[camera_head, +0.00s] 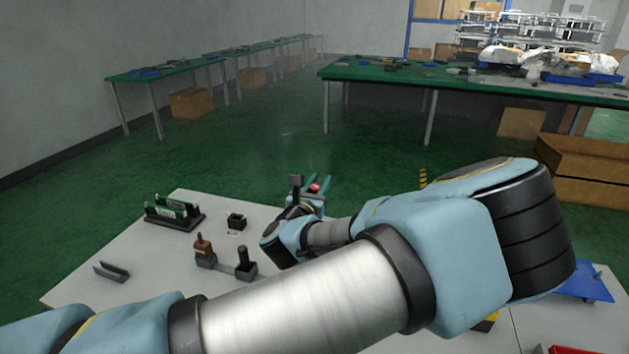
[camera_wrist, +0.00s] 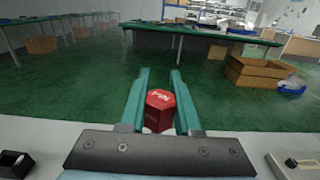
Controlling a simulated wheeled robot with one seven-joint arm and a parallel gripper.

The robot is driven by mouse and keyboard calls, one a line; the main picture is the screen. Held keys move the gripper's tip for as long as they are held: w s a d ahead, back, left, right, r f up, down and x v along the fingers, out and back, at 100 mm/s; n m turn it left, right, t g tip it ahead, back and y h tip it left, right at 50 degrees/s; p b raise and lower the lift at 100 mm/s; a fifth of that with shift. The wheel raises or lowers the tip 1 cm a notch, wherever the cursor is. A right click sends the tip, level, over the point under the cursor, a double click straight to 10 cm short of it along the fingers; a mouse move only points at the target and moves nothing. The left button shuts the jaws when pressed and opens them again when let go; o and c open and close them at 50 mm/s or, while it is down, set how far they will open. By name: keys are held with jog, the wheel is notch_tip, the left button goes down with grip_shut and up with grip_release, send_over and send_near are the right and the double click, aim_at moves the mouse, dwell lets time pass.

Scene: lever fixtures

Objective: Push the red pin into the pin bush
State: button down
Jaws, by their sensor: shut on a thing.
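The red pin (camera_wrist: 159,111) has a red faceted head with pale lettering on top. It sits between the two green fingers of my gripper (camera_wrist: 160,82) in the wrist view, and the gripper is shut on it. In the head view the pin's red top (camera_head: 314,187) shows between the fingers of my gripper (camera_head: 317,184), near the far edge of the table. The pin's lower part is hidden. A small dark block (camera_head: 236,221) with an opening stands to the left of my gripper; I cannot tell whether it is the pin bush.
The pale table (camera_head: 150,262) carries a rack of green boards (camera_head: 172,212), a brown-handled lever fixture (camera_head: 204,251) with a black post (camera_head: 246,262), and a grey bracket (camera_head: 111,271). A blue piece (camera_head: 583,284) lies at the right. My arm hides much of the table.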

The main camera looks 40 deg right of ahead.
jog(key=shift+f, duration=0.1)
jog(key=shift+f+b, duration=2.55)
jog(key=shift+f, duration=0.25)
jog(key=shift+f+b, duration=2.1)
jog(key=c, duration=0.5)
grip_release()
